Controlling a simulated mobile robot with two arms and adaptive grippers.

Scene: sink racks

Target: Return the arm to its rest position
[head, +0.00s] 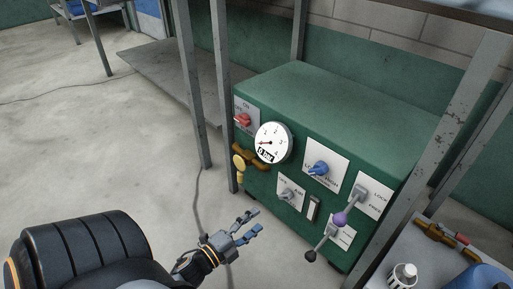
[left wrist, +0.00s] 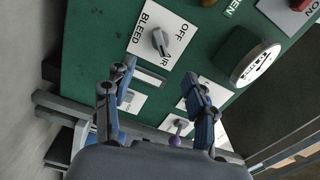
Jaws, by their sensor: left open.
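My left gripper (head: 247,228) is open and empty in the head view, in front of the green control box (head: 330,100) and apart from it. In the left wrist view its two fingers (left wrist: 158,105) are spread, with the green panel beyond them. The grey bleed/air knob (left wrist: 160,42) shows above the fingers, and the purple-knobbed lever (left wrist: 178,132) shows between them. My right gripper is in neither view.
The panel carries a red switch (head: 242,120), a round gauge (head: 272,142), a blue knob (head: 318,168) and a lever with a black ball (head: 310,256). Grey metal posts (head: 222,80) stand around the box.

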